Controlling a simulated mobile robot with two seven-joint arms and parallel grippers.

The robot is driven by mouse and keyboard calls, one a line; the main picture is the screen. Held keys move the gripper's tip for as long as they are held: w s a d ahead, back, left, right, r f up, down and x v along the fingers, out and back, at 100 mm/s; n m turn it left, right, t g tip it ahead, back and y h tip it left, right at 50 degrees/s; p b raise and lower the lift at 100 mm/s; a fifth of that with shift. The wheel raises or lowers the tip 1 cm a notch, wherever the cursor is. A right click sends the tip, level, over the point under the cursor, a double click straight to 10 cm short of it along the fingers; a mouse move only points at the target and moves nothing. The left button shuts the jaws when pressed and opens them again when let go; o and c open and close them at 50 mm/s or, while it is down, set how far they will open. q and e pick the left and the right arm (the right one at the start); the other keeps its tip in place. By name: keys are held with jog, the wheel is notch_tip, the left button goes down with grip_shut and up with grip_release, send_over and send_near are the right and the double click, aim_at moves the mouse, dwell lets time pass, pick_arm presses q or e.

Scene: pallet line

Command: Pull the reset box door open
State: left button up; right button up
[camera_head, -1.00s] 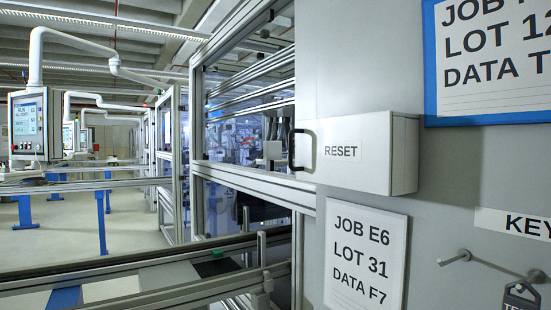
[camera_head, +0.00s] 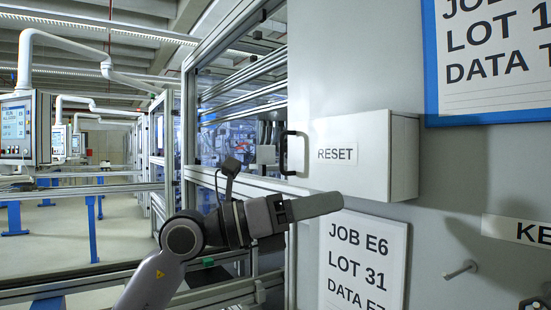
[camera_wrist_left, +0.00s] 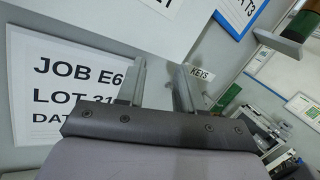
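The white reset box (camera_head: 385,165) is mounted on the grey panel, and its door (camera_head: 350,178) with the RESET label looks shut. A black handle (camera_head: 290,153) stands out at the door's left edge. My left gripper (camera_head: 322,206) is just below the box door, to the lower right of the handle and apart from it. In the left wrist view my left gripper (camera_wrist_left: 160,80) shows two fingers spread with nothing between them. Part of the box (camera_wrist_left: 175,32) shows at the top there; the handle does not show. My right gripper is not in view.
The JOB E6 sign (camera_head: 355,285) is on the panel behind and below my left gripper. A blue-framed sign (camera_head: 490,117), a KEYS label (camera_head: 520,230) and a peg (camera_head: 462,270) are to the right. Metal frames and rails (camera_head: 230,180) stand to the left.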

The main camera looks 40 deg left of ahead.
pick_arm(q)
jog(key=a+r+n+t+y, duration=0.2)
jog(key=a+r+y, duration=0.2)
jog(key=a+y, duration=0.25)
jog(key=a+r+n+t+y, duration=0.1)
jog(key=a+r+t+y, duration=0.1)
jog(key=a+r+y, duration=0.4)
jog(key=w+f+h+p, duration=0.1)
jog(key=w+f+p, duration=0.1)
jog(key=w, duration=0.4)
jog(key=shift+w+d+f, duration=0.15)
jog(key=shift+w+f, duration=0.1)
jog(key=shift+h, duration=0.25)
grip_shut()
